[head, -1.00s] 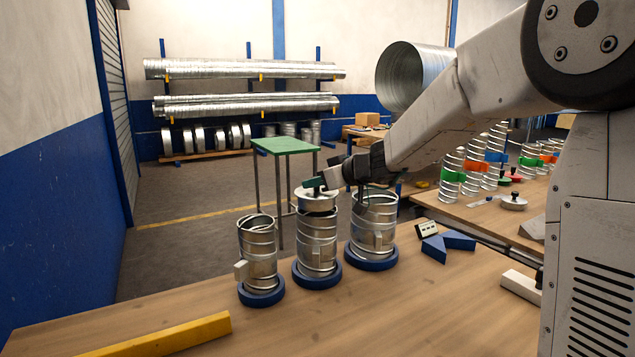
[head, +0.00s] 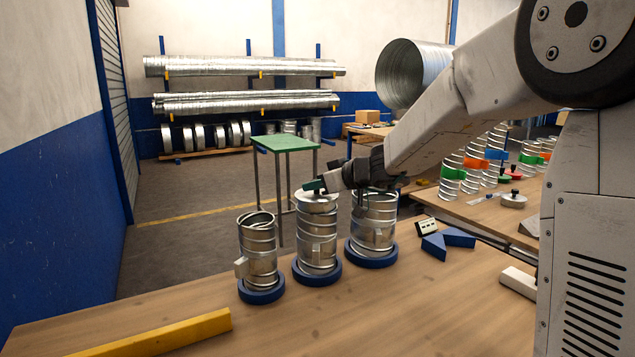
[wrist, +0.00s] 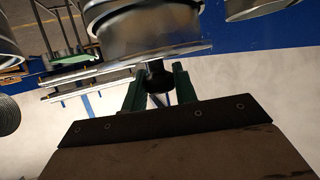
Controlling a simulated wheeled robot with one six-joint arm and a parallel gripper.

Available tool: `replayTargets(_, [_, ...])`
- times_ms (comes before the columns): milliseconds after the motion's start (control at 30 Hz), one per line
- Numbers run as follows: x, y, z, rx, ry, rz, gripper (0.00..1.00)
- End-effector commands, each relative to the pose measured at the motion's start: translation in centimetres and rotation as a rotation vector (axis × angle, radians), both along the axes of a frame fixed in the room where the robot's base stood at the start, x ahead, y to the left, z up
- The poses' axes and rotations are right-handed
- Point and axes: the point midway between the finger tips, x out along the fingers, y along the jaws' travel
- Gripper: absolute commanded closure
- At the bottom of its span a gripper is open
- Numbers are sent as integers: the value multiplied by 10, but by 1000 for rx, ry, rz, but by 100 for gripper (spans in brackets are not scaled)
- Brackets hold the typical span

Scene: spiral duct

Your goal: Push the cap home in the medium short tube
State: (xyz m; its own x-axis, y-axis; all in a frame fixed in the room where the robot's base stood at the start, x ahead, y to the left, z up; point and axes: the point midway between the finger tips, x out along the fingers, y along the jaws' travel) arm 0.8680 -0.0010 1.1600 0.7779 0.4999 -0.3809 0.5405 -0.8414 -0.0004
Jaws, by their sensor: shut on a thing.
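The medium short tube (head: 317,241) is a ribbed metal duct, the middle one of three, upright in a blue ring base (head: 317,274). The cap (head: 312,200) is a pale metal disc with a dark knob. It sits across the tube's top and looks about level, with no clear gap below it. My gripper (head: 317,188) reaches in from the right and is shut on the cap's knob. In the wrist view, the green fingers hold the dark knob (wrist: 157,76), with the cap's rim (wrist: 130,63) beyond. Whether the cap is fully seated is hard to tell.
A narrower open tube (head: 259,250) stands close on the left. A wider open tube (head: 375,225) stands close on the right, below my wrist. A yellow bar (head: 165,330) lies at front left. Blue blocks (head: 447,242) lie to the right. The front middle of the table is clear.

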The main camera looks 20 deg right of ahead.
Motion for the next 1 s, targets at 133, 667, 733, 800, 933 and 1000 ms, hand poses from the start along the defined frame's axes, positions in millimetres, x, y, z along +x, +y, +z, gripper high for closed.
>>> replayTargets(133, [0,0,-4,1,0,0,99])
replayTargets(667, [0,0,-18,1,2,1,99])
replayTargets(733, [0,0,-20,1,2,1,99])
replayTargets(800, [0,0,-21,0,1,0,99])
replayTargets(933, [0,0,-24,0,1,0,99])
replayTargets(1000, [0,0,-26,0,1,0,99])
